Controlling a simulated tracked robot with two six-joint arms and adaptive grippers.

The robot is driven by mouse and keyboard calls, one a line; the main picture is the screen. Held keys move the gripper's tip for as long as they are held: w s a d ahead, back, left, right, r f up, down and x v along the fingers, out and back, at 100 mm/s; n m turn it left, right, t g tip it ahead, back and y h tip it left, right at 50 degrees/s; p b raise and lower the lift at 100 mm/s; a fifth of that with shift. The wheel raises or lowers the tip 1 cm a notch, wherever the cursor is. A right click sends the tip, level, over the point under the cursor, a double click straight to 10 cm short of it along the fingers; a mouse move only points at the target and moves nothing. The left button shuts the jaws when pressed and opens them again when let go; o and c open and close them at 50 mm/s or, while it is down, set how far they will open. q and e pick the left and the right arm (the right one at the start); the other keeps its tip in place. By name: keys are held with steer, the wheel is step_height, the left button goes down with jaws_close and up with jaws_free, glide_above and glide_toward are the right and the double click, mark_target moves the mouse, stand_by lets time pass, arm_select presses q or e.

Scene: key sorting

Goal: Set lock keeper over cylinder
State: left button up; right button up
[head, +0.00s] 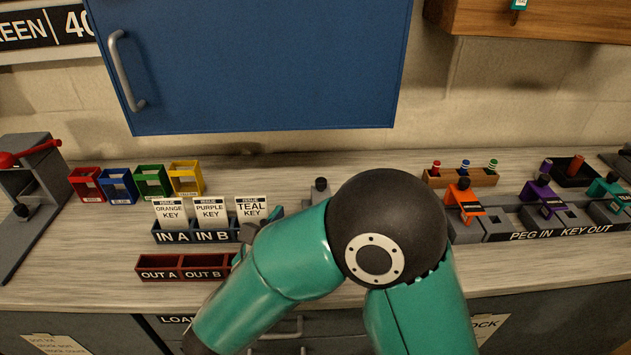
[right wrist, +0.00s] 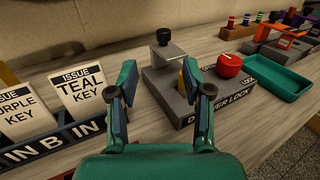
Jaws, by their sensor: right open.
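In the right wrist view a grey block with a black knob on top (right wrist: 163,54), likely the lock keeper, stands upright at the back of the grey lock base (right wrist: 160,82). A yellow cylinder (right wrist: 185,76) is on the base to its right, partly hidden by a finger. A red round knob (right wrist: 229,66) is farther right on the base. My right gripper (right wrist: 159,75) is open and empty, its fingers apart in front of the keeper. In the head view my right arm hides most of the lock; the keeper's black knob (head: 320,184) shows behind it. My left gripper is not in view.
A blue card rack (right wrist: 55,143) with issue cards is left of the gripper. A teal tray (right wrist: 264,78) lies to the right. The red OUT rack (head: 185,267) is at the counter's front. A grey peg station (head: 497,227) is at the right. A blue cabinet (head: 255,65) overhangs the back.

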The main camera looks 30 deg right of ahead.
mark_target(318, 185)
steer(key=x, duration=1.2)
steer(key=shift+d, duration=0.4)
jaws_close()
steer(key=shift+a, duration=0.1)
